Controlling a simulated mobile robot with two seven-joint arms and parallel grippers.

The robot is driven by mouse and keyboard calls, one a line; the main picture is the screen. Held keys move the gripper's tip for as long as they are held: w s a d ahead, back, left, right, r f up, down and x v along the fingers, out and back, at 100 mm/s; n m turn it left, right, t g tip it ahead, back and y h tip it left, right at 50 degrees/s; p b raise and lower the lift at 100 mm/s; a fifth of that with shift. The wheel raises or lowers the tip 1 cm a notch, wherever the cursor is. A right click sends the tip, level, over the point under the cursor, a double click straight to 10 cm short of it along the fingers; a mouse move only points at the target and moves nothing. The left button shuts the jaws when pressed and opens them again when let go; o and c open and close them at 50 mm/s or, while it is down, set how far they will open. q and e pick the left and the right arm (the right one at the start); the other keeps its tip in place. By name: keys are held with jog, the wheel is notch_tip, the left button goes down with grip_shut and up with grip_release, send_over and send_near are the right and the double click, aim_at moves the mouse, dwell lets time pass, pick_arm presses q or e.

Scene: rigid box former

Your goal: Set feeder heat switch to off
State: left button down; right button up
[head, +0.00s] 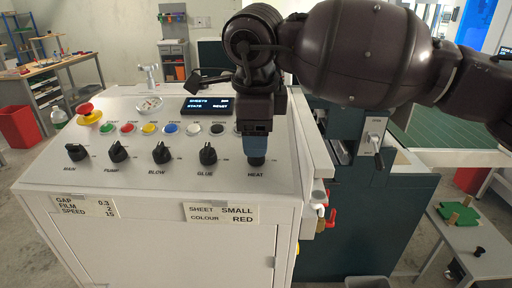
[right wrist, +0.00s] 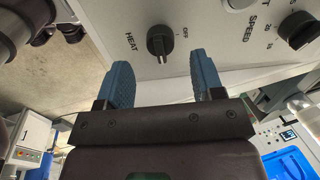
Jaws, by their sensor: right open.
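The feeder heat switch is a black rotary knob (right wrist: 160,42) on the pale panel. In the right wrist view it has the word HEAT on its left and OFF on its right. I cannot tell for sure which mark its pointer faces. My right gripper (right wrist: 161,60) is open, with its two blue fingers apart and the knob showing between and beyond their tips. In the head view the right gripper (head: 256,152) points down over the panel just above the HEAT label (head: 256,175) and hides the knob. My left gripper is in neither view.
Similar black knobs stand left of it, labelled GLUE (head: 208,153), BLOW (head: 161,153), PUMP (head: 118,151) and MAIN (head: 76,152). Behind are a row of coloured buttons, a display (head: 207,106) and a red emergency stop (head: 86,110). A lever (head: 377,146) stands on the right.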

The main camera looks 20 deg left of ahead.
jog(key=shift+x, duration=2.25)
jog(key=c, duration=0.9)
